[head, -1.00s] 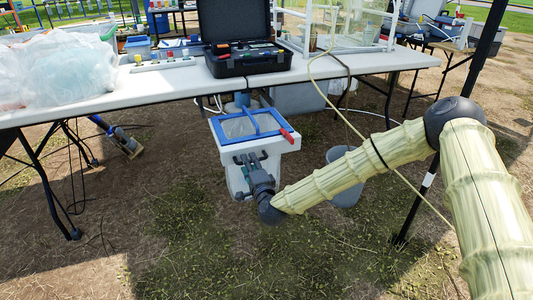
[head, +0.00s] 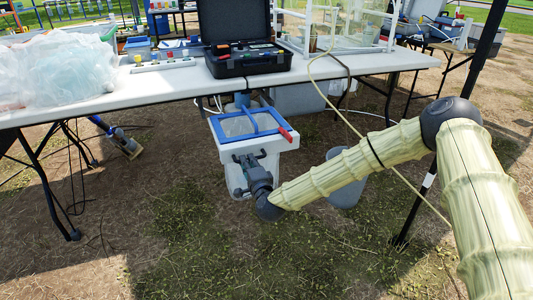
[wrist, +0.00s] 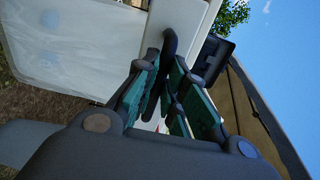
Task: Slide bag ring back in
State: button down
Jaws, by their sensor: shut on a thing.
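A white bin (head: 273,167) stands on the ground under the table's front edge. A blue rectangular frame (head: 214,124), which looks like the bag ring, lies on top of it around a grey inside, with a blue bar across. A red tab (head: 286,135) sticks out at its right corner. My gripper (head: 246,160) is at the bin's front face. In the wrist view my gripper (wrist: 163,78) is shut on a dark curved handle (wrist: 171,42) on a white panel (wrist: 184,14). The fingers hide part of the handle.
The white table (head: 130,87) overhangs the bin and carries an open black case (head: 248,62) and a clear plastic bag (head: 70,72). A grey bucket (head: 346,190) stands right of the bin. A dark pole (head: 428,181) is farther right. The grass in front is clear.

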jog(key=b, duration=0.5)
send_near(228, 124)
jog(key=shift+s, duration=1.05)
jog(key=shift+w+d+b, duration=0.2)
jog(key=shift+w+b, duration=0.15)
jog(key=shift+w, duration=0.25)
jog(key=shift+b+x, duration=2.15)
jog(key=shift+x, duration=1.8)
jog(key=shift+w+a, duration=0.2)
jog(key=shift+w, duration=0.4)
jog(key=c, duration=1.4)
grip_release()
